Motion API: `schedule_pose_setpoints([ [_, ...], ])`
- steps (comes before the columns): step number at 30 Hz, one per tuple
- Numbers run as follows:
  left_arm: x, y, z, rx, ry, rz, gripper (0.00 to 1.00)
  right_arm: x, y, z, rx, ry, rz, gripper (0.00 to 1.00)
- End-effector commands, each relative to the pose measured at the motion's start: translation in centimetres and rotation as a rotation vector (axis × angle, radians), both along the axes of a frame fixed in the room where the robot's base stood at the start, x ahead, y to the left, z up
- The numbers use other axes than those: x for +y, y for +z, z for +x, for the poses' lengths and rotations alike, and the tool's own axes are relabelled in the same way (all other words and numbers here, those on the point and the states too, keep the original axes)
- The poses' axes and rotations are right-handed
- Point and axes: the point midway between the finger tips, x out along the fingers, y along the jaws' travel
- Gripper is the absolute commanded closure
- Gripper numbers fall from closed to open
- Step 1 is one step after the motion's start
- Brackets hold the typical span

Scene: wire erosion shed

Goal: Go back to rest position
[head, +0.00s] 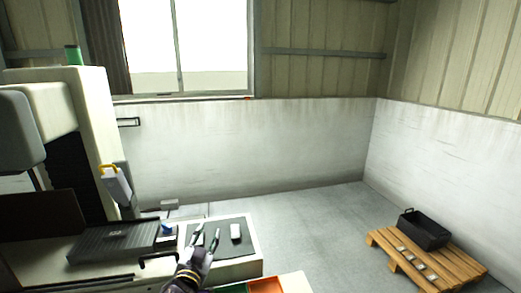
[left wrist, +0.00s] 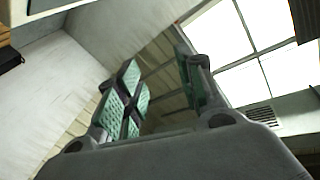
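My left gripper (head: 207,233) is in the lower middle of the head view, in front of a dark mat on a white-edged surface. In the left wrist view my left gripper (left wrist: 158,75) has its two green-padded fingers spread apart. Nothing is between them; behind them are the wall and the window. It is open and empty. My right gripper is not in either view.
A pale block (head: 236,231) lies on the dark mat (head: 225,224). An orange bin (head: 266,285) is just right of my gripper. A large machine (head: 98,130) stands left. A wooden pallet (head: 452,275) with a black crate (head: 424,230) is right; floor between is clear.

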Motion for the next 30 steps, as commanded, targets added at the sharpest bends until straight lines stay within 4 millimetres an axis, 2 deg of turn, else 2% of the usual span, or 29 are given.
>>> schedule_pose_setpoints([
  [6,2.8,-5.1,-3.3,0.225,0.116,-0.061,0.62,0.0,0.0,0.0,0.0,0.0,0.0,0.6],
  [11,4.3,-8.8,-6.6,0.401,0.178,-0.092,0.62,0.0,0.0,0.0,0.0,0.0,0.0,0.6],
  [18,5.7,-13.9,-12.8,0.682,0.234,-0.129,0.62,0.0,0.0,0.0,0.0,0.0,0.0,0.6],
  [24,6.0,-17.1,-18.6,0.908,0.243,-0.149,0.62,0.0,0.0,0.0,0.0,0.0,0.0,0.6],
  [30,5.9,-18.5,-22.5,1.052,0.233,-0.157,0.62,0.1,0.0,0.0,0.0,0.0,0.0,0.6],
])
